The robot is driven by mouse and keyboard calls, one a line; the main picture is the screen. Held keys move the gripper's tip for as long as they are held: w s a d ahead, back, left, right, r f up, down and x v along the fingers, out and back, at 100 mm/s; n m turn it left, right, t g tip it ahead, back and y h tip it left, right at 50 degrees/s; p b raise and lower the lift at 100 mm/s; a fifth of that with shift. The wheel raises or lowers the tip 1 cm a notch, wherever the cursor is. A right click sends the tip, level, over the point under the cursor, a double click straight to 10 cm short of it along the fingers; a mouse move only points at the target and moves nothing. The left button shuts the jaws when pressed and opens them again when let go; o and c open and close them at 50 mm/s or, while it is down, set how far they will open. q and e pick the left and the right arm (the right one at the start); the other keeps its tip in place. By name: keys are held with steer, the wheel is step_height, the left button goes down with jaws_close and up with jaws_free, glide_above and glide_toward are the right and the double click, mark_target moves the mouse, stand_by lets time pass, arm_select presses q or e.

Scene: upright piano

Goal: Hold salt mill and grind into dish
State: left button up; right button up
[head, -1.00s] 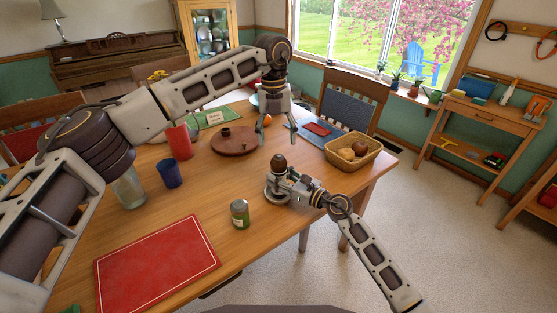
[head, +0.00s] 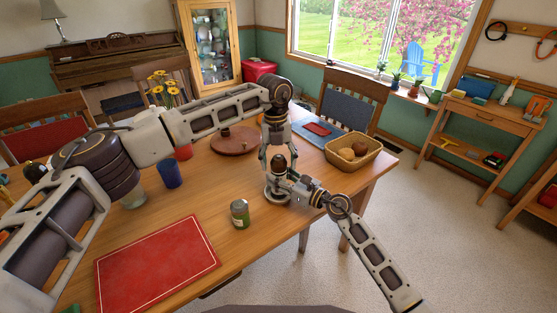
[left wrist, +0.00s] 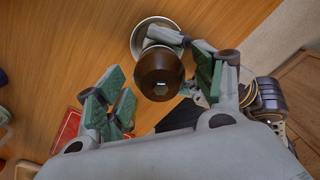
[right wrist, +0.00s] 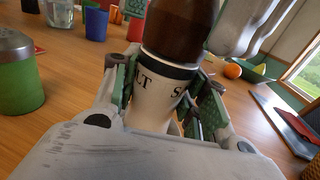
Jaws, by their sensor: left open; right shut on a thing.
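The salt mill has a dark brown domed top and a white body with black lettering; its top (head: 278,161) shows between my left fingers in the head view. My right gripper (right wrist: 160,100) is shut on the white body and holds the mill upright. The mill's round top (left wrist: 159,75) also shows from above in the left wrist view. My left gripper (head: 277,150) is open, pointing down, with its fingers on either side of the top; I cannot tell whether they touch it. The pale dish (left wrist: 137,37) is under the mill, mostly hidden.
A green jar with a metal lid (head: 240,213) stands left of the mill. A bread basket (head: 354,152) is to the right. A brown round board (head: 234,141), blue cup (head: 171,174) and red mat (head: 157,264) lie on the table. The front middle table is clear.

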arm_select(q)
steer(key=c, duration=1)
steer(key=shift+m, duration=0.5)
steer(key=m, duration=0.2)
steer(key=shift+m, duration=0.4)
steer(key=m, duration=0.4)
steer(key=shift+m, duration=0.3)
steer(key=m, duration=0.3)
steer(key=shift+a+m, duration=0.1)
steer(key=shift+m, duration=0.2)
steer(key=shift+w+m, duration=0.1)
steer(key=shift+m, duration=1.8)
